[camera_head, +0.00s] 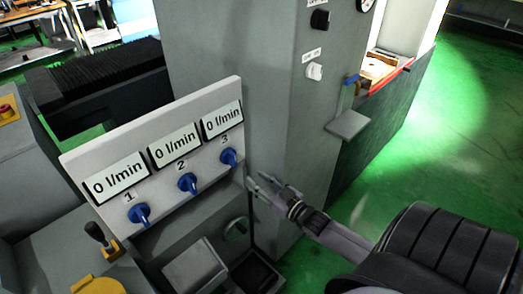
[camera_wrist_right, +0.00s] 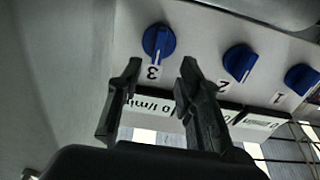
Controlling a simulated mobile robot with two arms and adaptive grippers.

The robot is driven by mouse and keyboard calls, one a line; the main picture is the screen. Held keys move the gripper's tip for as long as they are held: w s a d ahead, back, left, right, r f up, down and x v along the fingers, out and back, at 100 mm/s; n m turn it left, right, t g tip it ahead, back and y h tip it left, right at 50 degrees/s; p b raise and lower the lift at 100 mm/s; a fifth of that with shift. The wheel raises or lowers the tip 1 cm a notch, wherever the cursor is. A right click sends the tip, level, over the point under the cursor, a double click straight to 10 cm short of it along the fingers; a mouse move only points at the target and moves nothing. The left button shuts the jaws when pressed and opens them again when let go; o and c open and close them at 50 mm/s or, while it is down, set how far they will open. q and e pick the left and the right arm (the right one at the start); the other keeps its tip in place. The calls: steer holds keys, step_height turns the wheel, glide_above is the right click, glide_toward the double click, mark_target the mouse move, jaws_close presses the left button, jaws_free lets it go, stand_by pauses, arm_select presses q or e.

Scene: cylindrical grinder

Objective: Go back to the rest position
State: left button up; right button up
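My right gripper (camera_head: 262,187) reaches in from the lower right and hovers just to the right of the grey flow panel (camera_head: 75,165). Its two fingers are apart with nothing between them, as the right wrist view (camera_wrist_right: 157,75) also shows. The panel has three blue knobs: knob 1 (camera_head: 139,214), knob 2 (camera_head: 188,183) and knob 3 (camera_head: 228,157). Each display above them reads 0 l/min. In the right wrist view knob 3 (camera_wrist_right: 159,40) lies just beyond the fingertips, apart from them. My left gripper is not in view.
A tall grey machine column (camera_head: 225,50) stands behind the panel. A small grey shelf (camera_head: 348,124) sticks out from the machine on the right. A black-handled lever (camera_head: 98,234) and a yellow part (camera_head: 98,285) are at lower left. Green floor (camera_head: 420,150) is open at right.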

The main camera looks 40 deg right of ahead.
steer(key=shift+s, duration=0.5)
steer(key=s+a+f+g+h, duration=0.1)
steer(key=s+f+g, duration=0.45)
steer(key=f, duration=0.85)
steer(key=s+a+f+g+h, duration=0.1)
steer(key=s+a+f+g, duration=0.15)
steer(key=s+f, duration=0.85)
steer(key=s+a+f+g, duration=0.4)
steer(key=s+f, duration=0.5)
steer(key=s, duration=0.3)
steer(key=s+a+f+n+g, duration=0.1)
steer(key=s+a+f+g, duration=0.4)
steer(key=s+f, duration=0.5)
steer(key=shift+s+a+f+n+y, duration=0.3)
steer(key=shift+s+a+y, duration=0.1)
steer(key=shift+s+a, duration=0.8)
